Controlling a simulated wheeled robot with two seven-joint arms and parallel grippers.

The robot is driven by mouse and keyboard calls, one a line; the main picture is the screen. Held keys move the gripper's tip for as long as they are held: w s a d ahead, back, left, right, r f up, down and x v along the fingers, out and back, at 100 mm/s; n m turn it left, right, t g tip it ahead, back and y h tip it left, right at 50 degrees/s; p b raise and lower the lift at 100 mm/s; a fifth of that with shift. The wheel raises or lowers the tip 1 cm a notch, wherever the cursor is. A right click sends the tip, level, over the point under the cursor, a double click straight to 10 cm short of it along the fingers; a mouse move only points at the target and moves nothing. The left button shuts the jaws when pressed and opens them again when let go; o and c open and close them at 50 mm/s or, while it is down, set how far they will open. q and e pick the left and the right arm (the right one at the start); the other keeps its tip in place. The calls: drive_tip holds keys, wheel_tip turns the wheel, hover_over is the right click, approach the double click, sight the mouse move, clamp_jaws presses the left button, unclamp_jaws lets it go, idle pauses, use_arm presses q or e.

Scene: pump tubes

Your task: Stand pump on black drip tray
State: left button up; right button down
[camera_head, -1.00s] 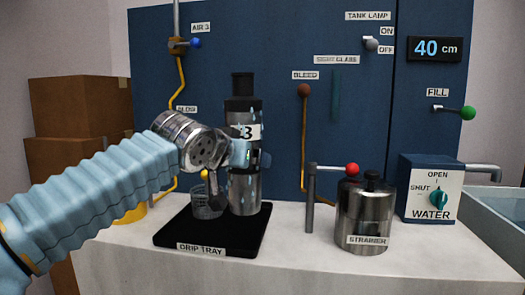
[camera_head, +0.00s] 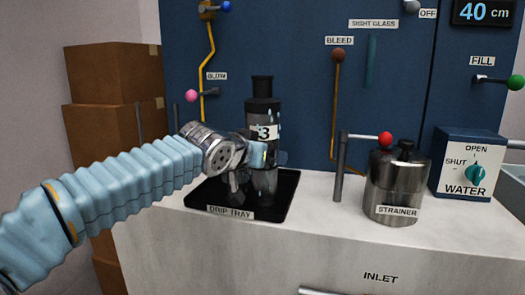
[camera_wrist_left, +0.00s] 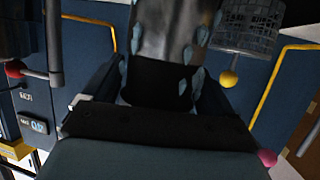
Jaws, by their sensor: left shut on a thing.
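The pump (camera_head: 263,110) is a dark-topped metal cylinder with a white label reading 3 and wet drops on its side. It stands upright over the black drip tray (camera_head: 285,192), its lower end inside the tray's outline. Whether its base touches the tray is hard to tell. My left gripper (camera_head: 260,155) is shut on the pump's middle from the left. In the left wrist view the pump's shiny body (camera_wrist_left: 165,35) sits between the fingers. My right gripper is not in view.
A mesh cup (camera_wrist_left: 245,25) shows near the pump in the left wrist view. The strainer (camera_head: 395,180) and a red-knobbed lever (camera_head: 385,138) stand right of the tray. A pink-knobbed lever (camera_head: 191,95) is behind it. The white counter is clear in front of the strainer.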

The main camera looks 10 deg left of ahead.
use_arm(q)
drive_tip(key=shift+r, duration=0.3)
drive_tip(key=o, duration=1.9)
drive_tip(key=shift+f, duration=0.3)
drive_tip(key=shift+c, duration=0.2)
drive_tip(key=b+v, duration=0.1)
drive_tip(key=v, duration=1.1)
